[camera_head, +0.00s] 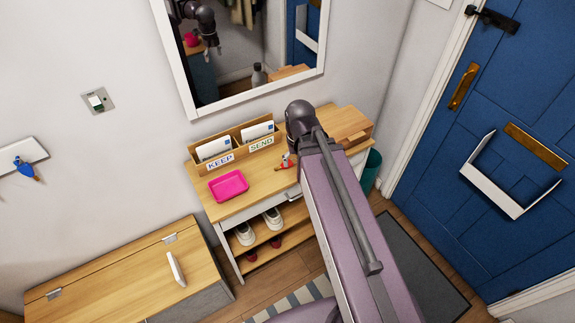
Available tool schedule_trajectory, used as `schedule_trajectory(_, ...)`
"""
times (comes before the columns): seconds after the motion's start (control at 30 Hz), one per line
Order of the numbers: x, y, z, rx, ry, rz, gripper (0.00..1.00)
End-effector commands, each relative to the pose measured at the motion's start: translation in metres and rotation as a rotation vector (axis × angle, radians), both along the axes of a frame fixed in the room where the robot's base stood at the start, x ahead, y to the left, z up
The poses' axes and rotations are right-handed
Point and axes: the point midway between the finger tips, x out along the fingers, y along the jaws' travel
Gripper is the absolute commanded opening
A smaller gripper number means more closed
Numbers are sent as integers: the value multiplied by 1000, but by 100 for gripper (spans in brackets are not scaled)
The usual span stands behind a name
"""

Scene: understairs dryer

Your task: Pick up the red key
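A small red item (286,161) with a bluish bit lies on the wooden console table (262,192), right of the pink tray. It may be the red key, but it is too small to tell. The end of my arm (300,118) is over the table's back part, just above and right of the red item in the picture. My gripper's fingers are hidden behind my own arm. The wall mirror shows a small dark reflection of my arm's end, too small to tell whether the fingers are open.
A pink tray (229,186) and a letter holder (223,168) marked KEEP and SEND stand on the table. A wooden box (343,124) is at its right end. A mirror (250,50) hangs behind. A blue item (25,171) hangs at far left. A lidded bench (120,280) stands left.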

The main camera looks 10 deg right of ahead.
Motion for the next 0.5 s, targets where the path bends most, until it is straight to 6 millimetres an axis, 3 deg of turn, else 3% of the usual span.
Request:
schedule_trajectory(0.27, 44, 2, -16, 1, 0, -287, 86)
schedule_trajectory(0.5, 92, 1, -32, 1, -1, -658, 86)
